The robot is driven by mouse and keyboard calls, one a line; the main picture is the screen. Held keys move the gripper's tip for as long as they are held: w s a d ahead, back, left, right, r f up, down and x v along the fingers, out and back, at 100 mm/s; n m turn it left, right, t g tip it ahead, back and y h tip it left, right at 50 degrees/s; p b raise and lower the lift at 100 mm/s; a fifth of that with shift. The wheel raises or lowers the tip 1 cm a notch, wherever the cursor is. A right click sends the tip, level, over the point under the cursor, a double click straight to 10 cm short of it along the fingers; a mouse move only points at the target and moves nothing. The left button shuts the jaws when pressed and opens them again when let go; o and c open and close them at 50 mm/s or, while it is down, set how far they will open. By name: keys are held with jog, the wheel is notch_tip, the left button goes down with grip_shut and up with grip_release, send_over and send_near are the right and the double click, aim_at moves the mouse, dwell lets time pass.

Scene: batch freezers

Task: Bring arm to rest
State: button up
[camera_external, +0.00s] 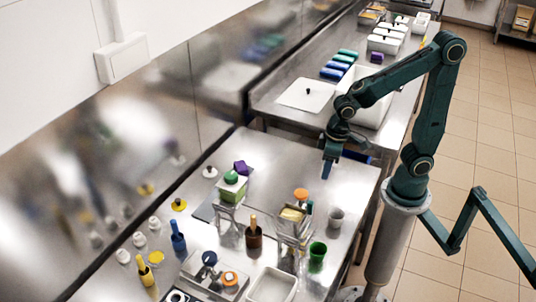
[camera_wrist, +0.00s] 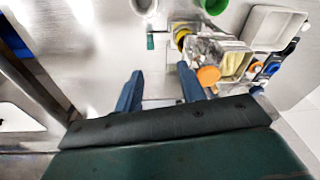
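My green arm stands on a grey pedestal at the right of the external view, its forearm reaching left over the steel table (camera_external: 285,160). My gripper (camera_external: 327,168) points down above the table's far right part, near its back edge. In the wrist view my gripper (camera_wrist: 161,82) shows two blue fingers spread apart with nothing between them. It is open and empty. In the external view the fingers overlap, so their gap is hard to see there.
Clear containers with an orange lid (camera_external: 301,194), a grey cup (camera_external: 336,217) and a green cup (camera_external: 317,251) stand nearer the camera. A brown pot (camera_external: 254,236) and a white tray (camera_external: 271,287) are there too. The table's far part is bare. A second counter (camera_external: 275,98) lies behind.

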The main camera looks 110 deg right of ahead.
jog(key=s+a+r+n+t, duration=0.4)
jog(key=s+a+r+n, duration=0.2)
jog(key=s+r, duration=0.2)
jog(key=shift+s+r, duration=0.4)
jog(key=shift+s, duration=0.7)
jog(key=shift+a, duration=0.1)
dwell(0.7)
